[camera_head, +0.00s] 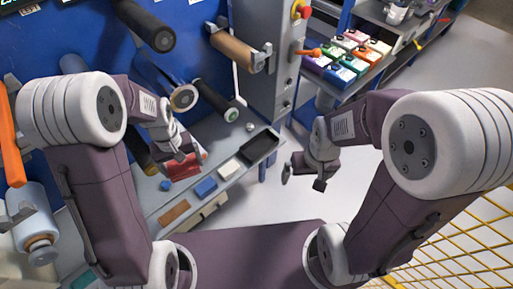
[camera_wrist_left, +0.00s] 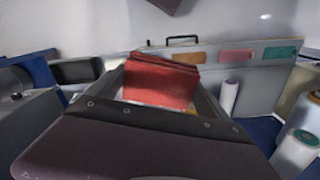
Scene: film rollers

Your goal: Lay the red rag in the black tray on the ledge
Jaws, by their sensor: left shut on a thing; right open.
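My left gripper (camera_head: 177,154) is shut on the red rag (camera_head: 185,167), which hangs as a folded bundle below the fingers. The rag also fills the middle of the left wrist view (camera_wrist_left: 160,82). The rag is over the left part of the grey ledge (camera_head: 189,201); its exact height above it is hard to tell. The black tray (camera_head: 261,145) lies at the far right end of the ledge, apart from the rag, and looks empty. My right gripper (camera_head: 303,172) is open and empty, to the right of the ledge over the floor.
On the ledge between rag and tray are a white block (camera_head: 230,168) and a blue block (camera_head: 205,188). A brown block (camera_head: 174,213) lies nearer. Rollers (camera_head: 215,98) stick out from the blue panel above the ledge. Coloured boxes (camera_head: 350,55) stand on a bench behind.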

